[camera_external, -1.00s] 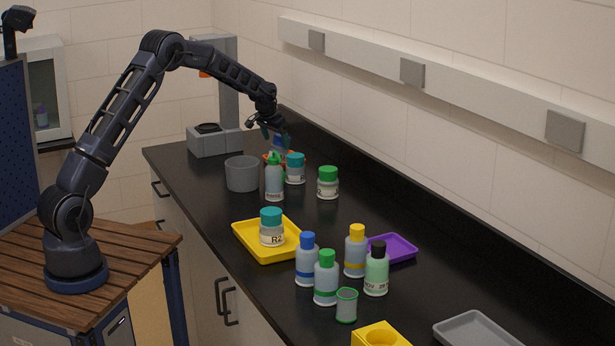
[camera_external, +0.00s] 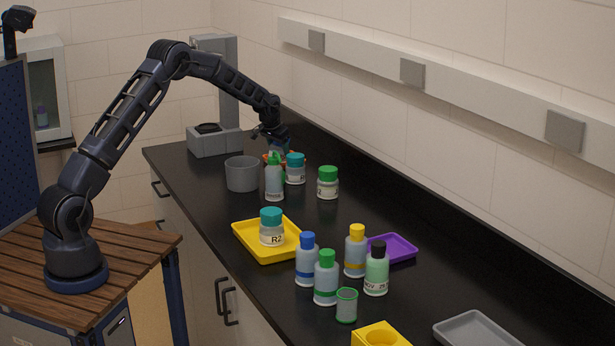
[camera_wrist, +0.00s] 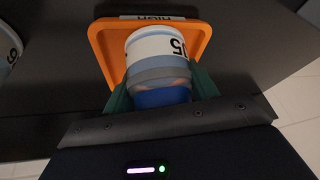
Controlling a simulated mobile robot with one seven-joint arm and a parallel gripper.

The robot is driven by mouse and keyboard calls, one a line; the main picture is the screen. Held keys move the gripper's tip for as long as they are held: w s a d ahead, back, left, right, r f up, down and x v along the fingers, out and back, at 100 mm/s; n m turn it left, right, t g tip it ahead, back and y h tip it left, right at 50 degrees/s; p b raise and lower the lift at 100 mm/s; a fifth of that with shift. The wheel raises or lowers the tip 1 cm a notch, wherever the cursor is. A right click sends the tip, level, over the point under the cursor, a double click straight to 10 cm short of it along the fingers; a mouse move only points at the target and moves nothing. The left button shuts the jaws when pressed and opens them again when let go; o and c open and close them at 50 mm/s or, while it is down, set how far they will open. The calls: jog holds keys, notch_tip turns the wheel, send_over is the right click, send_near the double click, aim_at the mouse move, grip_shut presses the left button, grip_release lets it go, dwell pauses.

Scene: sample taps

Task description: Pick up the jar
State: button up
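The jar (camera_wrist: 157,52) has a blue lid, a grey-blue body and a white label with dark characters. It is at the orange tray (camera_wrist: 200,45) marked HIGH, and its base contact is not clear. My gripper (camera_wrist: 162,90) has its green fingers on both sides of the jar, close against it. I cannot tell whether they press on it. In the external view my gripper (camera_external: 275,143) reaches down over the orange tray (camera_external: 299,160). The jar there is mostly hidden by the gripper and the bottles in front.
A green-capped bottle (camera_external: 274,182), a teal-lidded jar (camera_external: 295,174) and a grey cup (camera_external: 242,174) stand close by. A green-lidded jar (camera_external: 328,189) is to the right. A grey stand (camera_external: 215,140) is behind. More bottles and a yellow tray (camera_external: 284,257) are nearer the camera.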

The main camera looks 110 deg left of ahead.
jog(key=shift+c, duration=1.2)
jog(key=shift+r, duration=0.15)
jog(key=shift+w+a+r+t+y, duration=0.6)
jog(key=shift+r+t+y, duration=0.45)
jog(key=shift+r, duration=8.45)
jog(key=shift+n, duration=0.3)
notch_tip(320, 180, down, 20)
jog(key=shift+r, duration=0.1)
jog(key=shift+f, duration=0.2)
jog(key=o, duration=1.1)
jog(key=shift+o, duration=0.2)
